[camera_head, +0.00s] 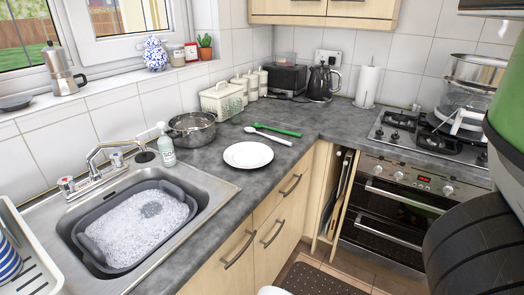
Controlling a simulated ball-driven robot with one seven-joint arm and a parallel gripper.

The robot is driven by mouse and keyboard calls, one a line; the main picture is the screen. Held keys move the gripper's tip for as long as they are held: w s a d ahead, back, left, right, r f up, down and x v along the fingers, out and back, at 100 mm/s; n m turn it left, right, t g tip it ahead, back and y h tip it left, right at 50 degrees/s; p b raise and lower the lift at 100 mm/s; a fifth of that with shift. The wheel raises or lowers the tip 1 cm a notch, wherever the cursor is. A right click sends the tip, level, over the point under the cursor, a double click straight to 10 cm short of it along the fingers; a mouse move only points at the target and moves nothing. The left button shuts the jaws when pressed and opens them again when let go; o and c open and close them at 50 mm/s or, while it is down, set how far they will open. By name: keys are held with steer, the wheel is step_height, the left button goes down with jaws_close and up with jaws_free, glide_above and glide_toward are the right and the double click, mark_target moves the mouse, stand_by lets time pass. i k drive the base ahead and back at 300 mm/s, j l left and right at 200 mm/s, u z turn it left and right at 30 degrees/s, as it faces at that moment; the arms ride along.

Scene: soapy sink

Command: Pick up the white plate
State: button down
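The white plate (248,155) lies flat on the grey worktop (215,205), to the right of the sink and close to the worktop's front edge. It looks empty, and nothing covers it. My gripper is not in view. Large dark, grey and green parts at the right edge look like my own arm, but no fingers show there.
A white utensil (268,135) and a green one (275,129) lie just behind the plate. A steel pot (192,130) and a soap bottle (166,150) stand to its left. The sink (190,170) holds a grey basin (78,240) of suds. Worktop right of the plate is clear.

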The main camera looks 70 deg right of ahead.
mark_target(246, 155)
steer(key=z, duration=1.3)
steer(key=u, duration=1.65)
steer(key=z, duration=1.65)
